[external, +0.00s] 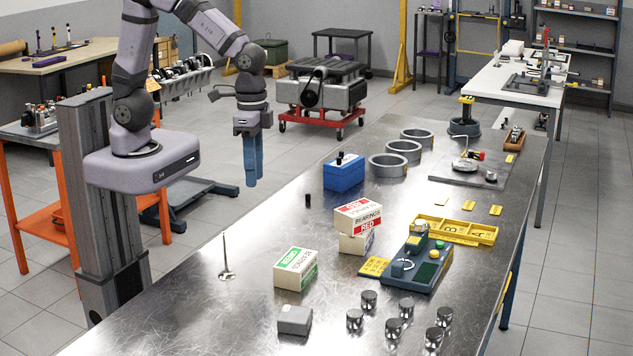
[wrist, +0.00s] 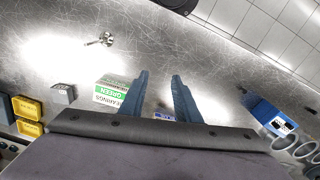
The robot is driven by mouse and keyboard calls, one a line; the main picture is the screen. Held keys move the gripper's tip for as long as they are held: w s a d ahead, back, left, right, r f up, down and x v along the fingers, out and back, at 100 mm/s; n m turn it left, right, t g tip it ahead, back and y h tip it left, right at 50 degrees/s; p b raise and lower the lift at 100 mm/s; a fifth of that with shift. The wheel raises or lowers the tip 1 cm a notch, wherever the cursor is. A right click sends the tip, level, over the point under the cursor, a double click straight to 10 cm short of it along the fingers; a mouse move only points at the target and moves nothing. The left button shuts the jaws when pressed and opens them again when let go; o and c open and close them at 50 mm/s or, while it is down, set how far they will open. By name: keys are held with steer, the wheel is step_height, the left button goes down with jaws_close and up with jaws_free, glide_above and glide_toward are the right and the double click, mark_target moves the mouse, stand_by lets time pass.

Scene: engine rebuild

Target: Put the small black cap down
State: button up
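A small black cap (external: 308,200) stands on the metal bench near its left edge, in front of the blue box (external: 344,173). A small dark shape that looks like it shows in the wrist view (wrist: 241,90), beside the blue box. My gripper (external: 253,183) hangs in the air with its blue fingers pointing down, to the left of the cap and apart from it. In the wrist view the two fingertips (wrist: 160,75) are apart with a clear gap, and nothing is held between them.
A yellow tray (external: 455,231), several pistons and metal rings (external: 388,166) lie farther right. Bare metal surrounds the cap.

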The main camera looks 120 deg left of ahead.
steer(key=s+d+f+m, duration=0.2)
steer(key=s+d, duration=0.3)
steer(key=s, duration=0.3)
steer(key=shift+s+d+f+m, duration=0.2)
steer(key=shift+s+f+m, duration=0.2)
steer(key=shift+f, duration=0.3)
steer(key=shift+f+b, duration=0.5)
steer(key=shift+o, duration=0.6)
steer(key=shift+r, duration=0.1)
